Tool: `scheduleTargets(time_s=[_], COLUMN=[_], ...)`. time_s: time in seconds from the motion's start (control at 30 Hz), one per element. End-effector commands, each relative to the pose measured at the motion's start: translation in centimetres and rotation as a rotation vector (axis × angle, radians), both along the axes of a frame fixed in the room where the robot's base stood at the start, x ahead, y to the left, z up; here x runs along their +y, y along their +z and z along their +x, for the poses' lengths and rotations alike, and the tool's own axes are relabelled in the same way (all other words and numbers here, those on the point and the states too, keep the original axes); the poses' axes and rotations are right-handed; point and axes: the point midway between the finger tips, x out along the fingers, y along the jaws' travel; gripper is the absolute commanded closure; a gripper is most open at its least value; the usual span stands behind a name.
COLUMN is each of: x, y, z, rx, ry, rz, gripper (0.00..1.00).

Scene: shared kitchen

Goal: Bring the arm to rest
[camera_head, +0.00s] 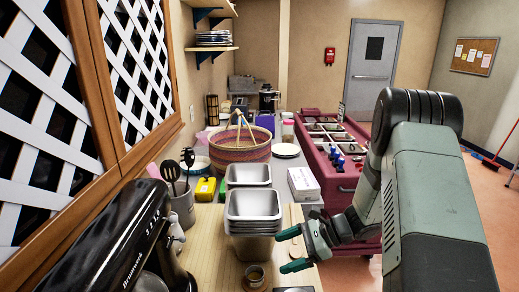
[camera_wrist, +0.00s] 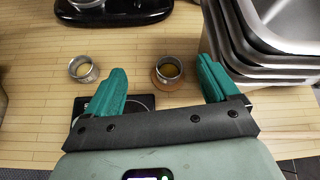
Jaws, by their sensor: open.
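My gripper (camera_head: 287,249) is open and empty, above the front right of the wooden counter (camera_head: 208,240), with its teal fingers pointing left in the head view. It stands just right of a stack of steel pans (camera_head: 253,212). In the wrist view my gripper (camera_wrist: 162,68) has its two fingers spread wide with nothing held between them. Two small metal cups lie ahead of the fingers: a left cup (camera_wrist: 83,69) and a right cup (camera_wrist: 168,69) on a round brown base. The pans' corner (camera_wrist: 285,50) is close to the right finger.
A black machine (camera_head: 105,245) stands at the front left. A dark flat square device (camera_wrist: 140,104) lies partly hidden under my left finger. A utensil crock (camera_head: 183,205), a woven basket (camera_head: 240,148) and a white box (camera_head: 303,184) stand farther back. A red cart (camera_head: 345,180) is to the right.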

Motion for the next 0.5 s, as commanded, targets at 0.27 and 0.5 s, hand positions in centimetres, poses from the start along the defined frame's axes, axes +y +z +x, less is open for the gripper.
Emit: scheduleTargets(time_s=[0.27,0.5], x=[0.9,0.9], y=[12.3,20.3], z=[-4.3,-10.0], rx=[-0.268,-0.505], ry=[0.34,0.594], rz=[-0.28,-0.531], gripper=[0.12,0.12])
